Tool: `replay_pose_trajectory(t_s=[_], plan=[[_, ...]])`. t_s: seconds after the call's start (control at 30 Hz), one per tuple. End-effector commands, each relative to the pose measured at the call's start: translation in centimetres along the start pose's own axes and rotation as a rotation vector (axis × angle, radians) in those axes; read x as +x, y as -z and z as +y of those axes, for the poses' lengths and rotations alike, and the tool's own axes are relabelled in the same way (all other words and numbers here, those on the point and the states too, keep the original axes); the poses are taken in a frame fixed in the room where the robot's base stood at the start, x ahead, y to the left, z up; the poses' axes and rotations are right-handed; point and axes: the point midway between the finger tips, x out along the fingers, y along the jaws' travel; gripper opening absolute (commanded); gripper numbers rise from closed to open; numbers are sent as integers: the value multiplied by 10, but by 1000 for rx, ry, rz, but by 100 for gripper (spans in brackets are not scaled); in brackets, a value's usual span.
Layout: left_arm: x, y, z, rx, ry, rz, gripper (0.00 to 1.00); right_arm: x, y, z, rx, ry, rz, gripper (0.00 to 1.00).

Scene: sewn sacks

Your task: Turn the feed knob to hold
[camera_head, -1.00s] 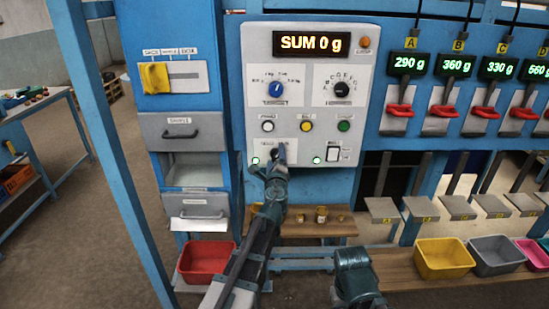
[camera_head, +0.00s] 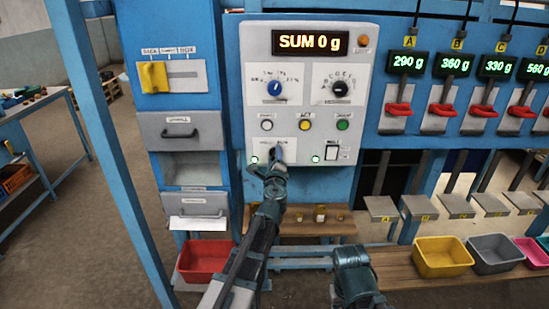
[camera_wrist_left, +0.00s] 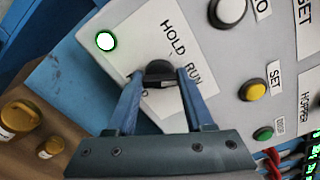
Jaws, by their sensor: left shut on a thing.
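The feed knob (camera_wrist_left: 160,72) is a small black knob below the words HOLD and RUN on the grey control panel (camera_head: 375,35). My left gripper (camera_wrist_left: 157,84) has one blue finger on each side of the knob and is shut on it. In the head view my left gripper (camera_head: 280,155) reaches up to the panel's lower left and hides most of the knob. Which word the knob points to cannot be made out. Part of my right arm shows at the bottom, but its fingers do not.
A lit green lamp (camera_wrist_left: 106,41) is beside the knob. A blue dial (camera_head: 275,88), a black dial (camera_head: 340,88), a yellow button (camera_head: 305,125) and a white rocker switch (camera_head: 331,152) are on the same panel. A red bin (camera_head: 205,262) stands below left.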

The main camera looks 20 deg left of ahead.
Motion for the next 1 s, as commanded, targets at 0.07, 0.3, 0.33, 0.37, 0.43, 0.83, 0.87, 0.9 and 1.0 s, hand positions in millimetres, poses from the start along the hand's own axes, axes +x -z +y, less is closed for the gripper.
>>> replay_pose_trajectory(t_s=[0.07,0.3,0.33,0.37,0.43,0.83,0.87,0.9,1.0], plan=[[-1,0,0,-36,0,0,0,0,0,0,0,0,0,50],[-1,0,1,-220,0,0,0,1,0,0,0,0,0,50],[-1,0,1,-248,0,0,0,1,0,0,0,0,0,50],[-1,0,1,-276,0,0,0,1,0,0,0,0,0,50],[-1,0,1,-344,0,0,0,1,0,0,0,0,0,50],[-1,0,1,-708,-1,0,0,1,0,0,0,0,0,50],[-1,0,1,-733,-1,0,0,1,0,0,0,0,0,50],[-1,0,1,-763,-1,0,0,1,0,0,0,0,0,50],[-1,0,1,-832,-1,0,0,1,0,0,0,0,0,50]])
